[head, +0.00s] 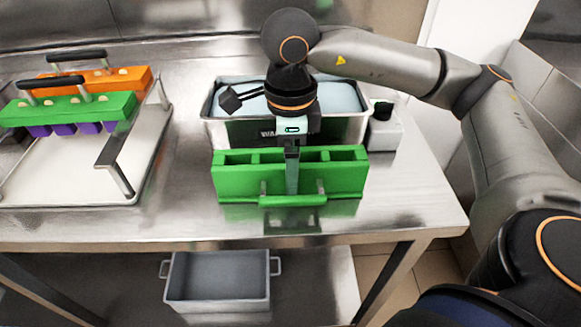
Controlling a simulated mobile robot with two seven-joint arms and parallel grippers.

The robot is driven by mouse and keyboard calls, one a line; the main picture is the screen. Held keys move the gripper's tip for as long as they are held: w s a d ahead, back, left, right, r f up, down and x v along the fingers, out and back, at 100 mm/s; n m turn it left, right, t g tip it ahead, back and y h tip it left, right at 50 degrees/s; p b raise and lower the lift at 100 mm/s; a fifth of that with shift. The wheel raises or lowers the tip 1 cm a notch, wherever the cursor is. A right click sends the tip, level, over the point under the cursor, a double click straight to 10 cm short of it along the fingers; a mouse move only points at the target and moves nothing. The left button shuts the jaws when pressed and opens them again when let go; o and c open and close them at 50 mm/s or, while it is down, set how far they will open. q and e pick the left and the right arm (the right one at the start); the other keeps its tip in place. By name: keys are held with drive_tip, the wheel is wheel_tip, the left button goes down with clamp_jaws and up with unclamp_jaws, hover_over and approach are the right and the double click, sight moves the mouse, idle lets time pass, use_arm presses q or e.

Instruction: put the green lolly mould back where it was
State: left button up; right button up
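The green lolly mould (345,180) is an open-topped block with several compartments and a handle bar low on its front. It is near the front of the steel counter, level, in front of the steel bath. I cannot tell whether it rests on the counter or hangs just above it. My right gripper (292,185) points down at the middle of the mould, one finger showing in front of its near wall. The fingers are seen edge-on, so their gap and any grip are hidden. My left gripper is not in view.
The steel bath (340,130) holds pale blue liquid. A white box (385,137) stands to its right. On the left, a metal tray (70,187) with a raised handle carries a green holder (110,107) over purple lollies and an orange holder (125,80). A grey bin (217,280) sits on the lower shelf.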

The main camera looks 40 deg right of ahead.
wheel_tip(320, 180, up, 11)
drive_tip(key=shift+f+p, duration=0.1)
drive_tip(key=shift+p, duration=0.8)
